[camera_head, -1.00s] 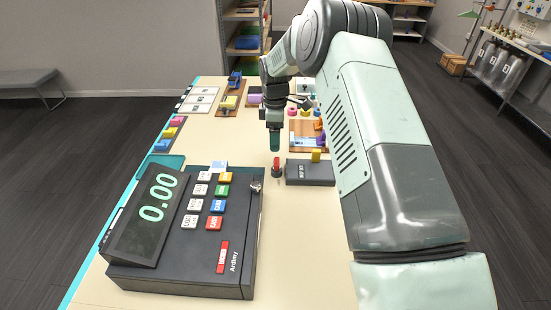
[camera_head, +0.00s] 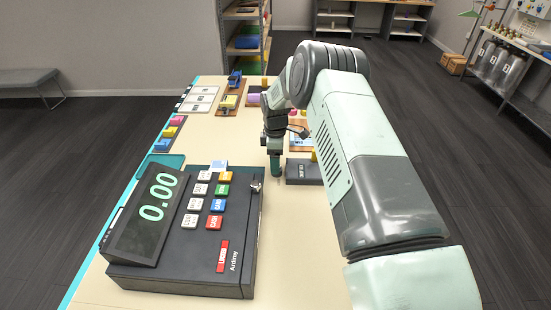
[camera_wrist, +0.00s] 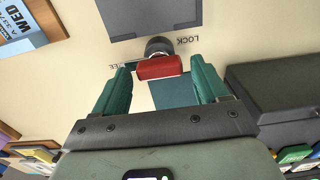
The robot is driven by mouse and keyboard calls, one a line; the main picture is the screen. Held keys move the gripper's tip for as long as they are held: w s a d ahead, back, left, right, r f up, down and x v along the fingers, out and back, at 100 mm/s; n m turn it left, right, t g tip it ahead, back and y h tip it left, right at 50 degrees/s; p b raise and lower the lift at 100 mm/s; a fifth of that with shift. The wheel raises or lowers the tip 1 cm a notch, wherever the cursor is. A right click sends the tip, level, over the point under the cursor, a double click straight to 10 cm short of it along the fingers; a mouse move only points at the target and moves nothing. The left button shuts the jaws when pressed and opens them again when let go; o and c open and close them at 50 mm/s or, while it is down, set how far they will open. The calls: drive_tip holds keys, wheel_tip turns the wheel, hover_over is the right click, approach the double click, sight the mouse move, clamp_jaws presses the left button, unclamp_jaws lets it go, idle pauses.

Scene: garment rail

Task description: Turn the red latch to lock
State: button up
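The red latch (camera_wrist: 160,67) shows in the wrist view as a red bar on a dark round base. The printed word LOCK (camera_wrist: 188,40) lies to the right of it, upside down. A second word, partly covered, lies to its left. My gripper (camera_wrist: 161,72) is open, with one green finger on each side of the red bar and a visible gap at both sides. In the head view my gripper (camera_head: 275,169) points down at the table and hides the latch.
A black cash register (camera_head: 190,262) stands close by on the near left. A dark grey box (camera_head: 302,174) sits just right of my gripper. Coloured blocks and white cards (camera_head: 200,95) lie farther back. The front right of the table is clear.

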drive_tip(key=c, duration=0.9)
drive_tip(key=shift+m, duration=0.3)
drive_tip(key=m, duration=0.3)
drive_tip(key=shift+w+m, duration=0.1)
drive_tip(key=shift+m, duration=0.3)
drive_tip(key=m, duration=0.4)
drive_tip(key=shift+w+m, duration=0.1)
drive_tip(key=shift+m, duration=0.2)
drive_tip(key=m, duration=0.4)
drive_tip(key=shift+d, duration=0.1)
drive_tip(key=shift+d+m, duration=0.1)
drive_tip(key=shift+m, duration=2.4)
drive_tip(key=o, duration=1.1)
drive_tip(key=shift+c, duration=0.2)
